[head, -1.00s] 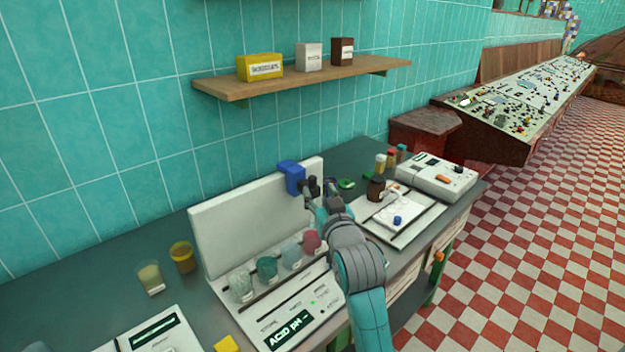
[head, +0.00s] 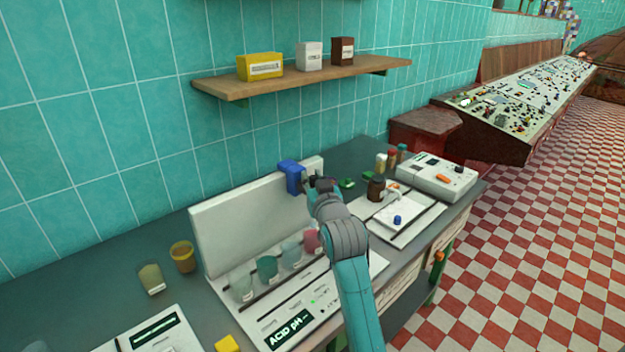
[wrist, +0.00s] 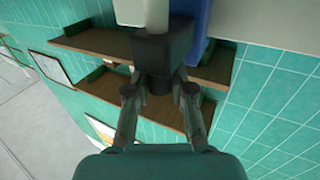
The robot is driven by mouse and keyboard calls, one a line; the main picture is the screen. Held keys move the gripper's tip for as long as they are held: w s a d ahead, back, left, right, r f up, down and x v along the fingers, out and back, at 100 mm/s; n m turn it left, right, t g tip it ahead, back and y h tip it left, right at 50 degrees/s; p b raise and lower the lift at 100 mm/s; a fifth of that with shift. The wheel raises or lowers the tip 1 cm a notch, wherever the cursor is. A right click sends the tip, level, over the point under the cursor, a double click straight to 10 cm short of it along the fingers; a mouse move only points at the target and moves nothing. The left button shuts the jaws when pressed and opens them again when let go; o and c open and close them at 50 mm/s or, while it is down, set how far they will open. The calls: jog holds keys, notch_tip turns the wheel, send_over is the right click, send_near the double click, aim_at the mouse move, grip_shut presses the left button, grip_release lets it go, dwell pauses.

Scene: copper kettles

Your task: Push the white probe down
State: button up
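In the wrist view, a pale upright shape (wrist: 155,14), seemingly the white probe, shows at the top edge, just beyond my fingertips. My gripper (wrist: 162,55) appears shut, its dark fingertips together, with nothing seen between them. It overlaps the lower end of the pale shape; I cannot tell whether they touch. The blue housing (wrist: 198,32) is just to the right there. In the head view, the blue housing (head: 291,177) is at the top of the white upright panel, and my gripper (head: 318,182) is just right of it. The probe cannot be made out in the head view.
Several beakers (head: 267,267) stand along the base of the white panel (head: 240,222), below and left of my arm. A brown bottle (head: 376,188) and a white instrument (head: 437,178) stand to the right. A wooden shelf (head: 310,80) hangs above on the tiled wall.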

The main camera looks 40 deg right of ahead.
grip_shut()
send_over(312, 226)
jog(key=shift+w+d+f, duration=0.15)
jog(key=shift+f, duration=1.8)
jog(key=shift+w+d+f, duration=0.15)
jog(key=shift+f, duration=1.8)
jog(key=o, duration=0.8)
grip_release()
jog(key=shift+s, duration=0.1)
jog(key=v, duration=1.2)
